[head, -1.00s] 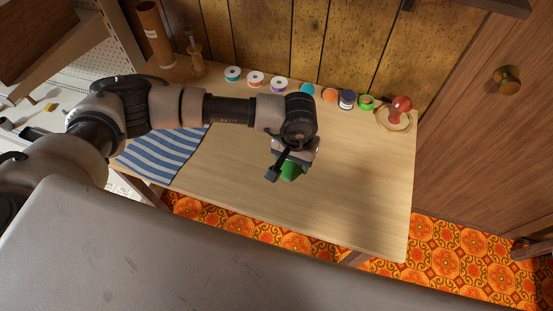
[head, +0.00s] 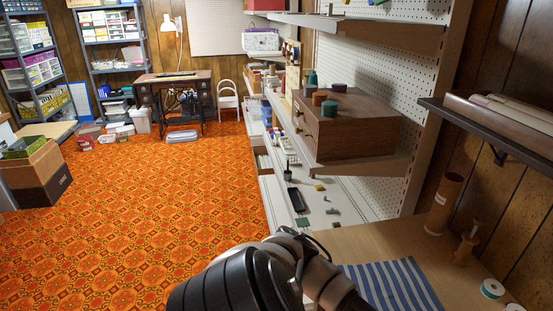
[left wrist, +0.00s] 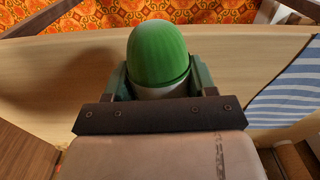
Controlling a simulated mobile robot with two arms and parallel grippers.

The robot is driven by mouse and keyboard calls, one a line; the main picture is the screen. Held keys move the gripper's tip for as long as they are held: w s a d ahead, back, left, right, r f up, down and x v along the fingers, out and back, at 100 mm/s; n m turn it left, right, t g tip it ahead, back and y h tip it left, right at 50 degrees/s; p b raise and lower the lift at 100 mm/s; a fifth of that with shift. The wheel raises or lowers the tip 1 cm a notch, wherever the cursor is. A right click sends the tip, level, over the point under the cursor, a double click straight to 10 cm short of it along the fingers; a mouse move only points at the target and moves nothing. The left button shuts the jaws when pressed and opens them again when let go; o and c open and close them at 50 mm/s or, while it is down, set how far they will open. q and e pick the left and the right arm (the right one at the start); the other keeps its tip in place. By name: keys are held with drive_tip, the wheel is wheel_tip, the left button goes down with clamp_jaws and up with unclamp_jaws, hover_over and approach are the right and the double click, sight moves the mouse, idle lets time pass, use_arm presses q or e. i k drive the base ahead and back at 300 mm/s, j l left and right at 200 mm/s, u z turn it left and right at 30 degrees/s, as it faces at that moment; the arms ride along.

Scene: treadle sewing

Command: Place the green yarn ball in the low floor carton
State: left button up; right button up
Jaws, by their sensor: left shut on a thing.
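My left gripper (left wrist: 160,80) is shut on the green yarn ball (left wrist: 159,50), which shows as a smooth green dome between the two fingers in the left wrist view. The wooden table top lies behind the ball there. In the head view my left arm rises at the bottom edge, and its gripper and the ball are out of frame. A brown carton with a dark side (head: 40,178) stands on the floor at the far left, with green stuff at its top. I cannot tell whether it is the low carton. My right gripper is not in view.
The table (head: 365,240) with a striped cloth (head: 392,285) is at the bottom right. A long shelf unit with a wooden drawer box (head: 345,125) runs along the right. A sewing table (head: 175,85) and shelves stand at the back. The patterned floor (head: 165,210) is widely clear.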

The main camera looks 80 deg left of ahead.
sight(268, 164)
drive_tip(key=j+u, duration=0.1)
drive_tip(key=u, duration=0.4)
drive_tip(key=j+u, duration=0.15)
drive_tip(key=u, duration=0.3)
drive_tip(key=j+u, duration=0.15)
drive_tip(key=u, duration=0.35)
drive_tip(key=i+j+u, duration=0.4)
drive_tip(key=j, duration=0.2)
drive_tip(key=i+j+u, duration=0.35)
drive_tip(key=j, duration=0.2)
drive_tip(key=i+j+u, duration=0.75)
drive_tip(key=i, duration=2.7)
drive_tip(key=i+z, duration=0.1)
drive_tip(key=i, duration=1.25)
drive_tip(key=i+z, duration=0.45)
drive_tip(key=i+j+z, duration=0.2)
drive_tip(key=z, duration=0.25)
drive_tip(key=i+j+z, duration=0.45)
drive_tip(key=l, duration=0.1)
